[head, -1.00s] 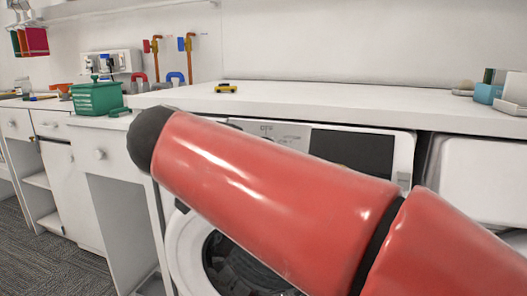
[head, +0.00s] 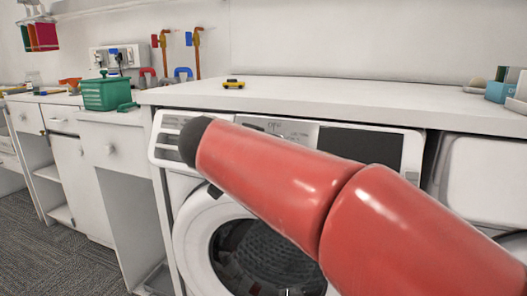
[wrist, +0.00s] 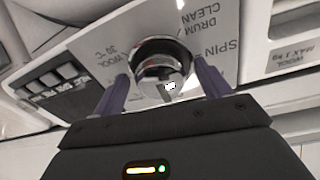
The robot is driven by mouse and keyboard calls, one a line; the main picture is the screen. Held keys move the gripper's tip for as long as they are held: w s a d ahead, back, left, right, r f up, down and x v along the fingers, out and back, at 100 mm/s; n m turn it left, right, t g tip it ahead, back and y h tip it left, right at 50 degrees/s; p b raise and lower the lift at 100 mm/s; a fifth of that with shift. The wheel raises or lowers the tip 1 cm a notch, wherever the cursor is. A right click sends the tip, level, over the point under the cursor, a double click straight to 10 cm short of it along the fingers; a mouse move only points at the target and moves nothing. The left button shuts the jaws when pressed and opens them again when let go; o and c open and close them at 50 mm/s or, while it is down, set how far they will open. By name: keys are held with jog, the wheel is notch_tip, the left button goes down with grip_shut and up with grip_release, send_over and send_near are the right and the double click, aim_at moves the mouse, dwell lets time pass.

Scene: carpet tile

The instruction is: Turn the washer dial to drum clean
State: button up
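The washer (head: 412,150) stands under the white counter in the head view, its round door below the panel. In the wrist view the chrome dial (wrist: 160,55) sits on a grey panel with upside-down print. The "DRUM CLEAN" label (wrist: 197,22) is above right of the dial, "SPIN" is to its right and "WOOL 30°C" to its left. My gripper (wrist: 162,72) has its two purple-grey fingers spread, one on each side of the dial. Firm contact cannot be made out. In the head view my red arm hides the dial and gripper.
Detergent drawer front (head: 166,140) is left of my arm. A green basket (head: 107,94) stands on the left cabinet. The floor at lower left is clear.

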jog(key=c, duration=0.9)
